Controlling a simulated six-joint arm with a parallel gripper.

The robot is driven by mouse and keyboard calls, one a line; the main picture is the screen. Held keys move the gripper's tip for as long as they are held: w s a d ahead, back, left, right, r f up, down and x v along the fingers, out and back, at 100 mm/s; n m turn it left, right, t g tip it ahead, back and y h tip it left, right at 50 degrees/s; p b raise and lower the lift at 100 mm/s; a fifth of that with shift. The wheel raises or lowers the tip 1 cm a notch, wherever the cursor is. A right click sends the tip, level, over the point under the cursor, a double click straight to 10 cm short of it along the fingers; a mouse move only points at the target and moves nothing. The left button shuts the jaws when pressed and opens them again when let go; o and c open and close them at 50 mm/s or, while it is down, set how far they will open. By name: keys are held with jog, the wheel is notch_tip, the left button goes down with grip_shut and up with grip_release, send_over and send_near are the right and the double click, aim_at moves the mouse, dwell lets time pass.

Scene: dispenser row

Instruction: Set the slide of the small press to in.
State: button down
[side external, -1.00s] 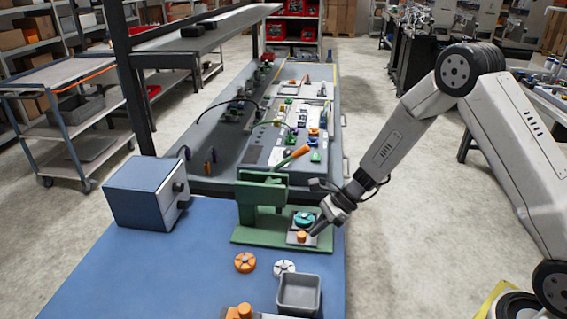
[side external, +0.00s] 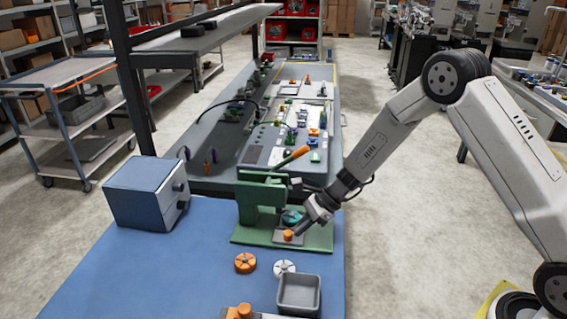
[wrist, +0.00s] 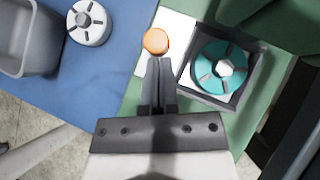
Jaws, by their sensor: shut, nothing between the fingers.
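The small green press (side external: 262,197) stands on a green base plate on the blue bench top. Its slide (wrist: 192,88) is a dark square-framed carrier on a pale plate, holding a teal spoked wheel (wrist: 219,68). The wheel also shows under the press head in the side view (side external: 291,217). An orange knob (wrist: 155,41) stands at the slide's outer end, also in the side view (side external: 288,236). My gripper (wrist: 158,62) is shut and empty, its fingertips right at the knob; I cannot tell if they touch it. My gripper partly hides the slide in the side view (side external: 300,230).
An orange wheel (side external: 245,263) and a white wheel (side external: 284,267) lie in front of the press, beside a grey bin (side external: 299,293). A blue box (side external: 146,193) stands at the left. The press's orange-tipped lever (side external: 290,158) rises near my wrist.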

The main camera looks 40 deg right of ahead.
jog(key=shift+d+r, duration=0.1)
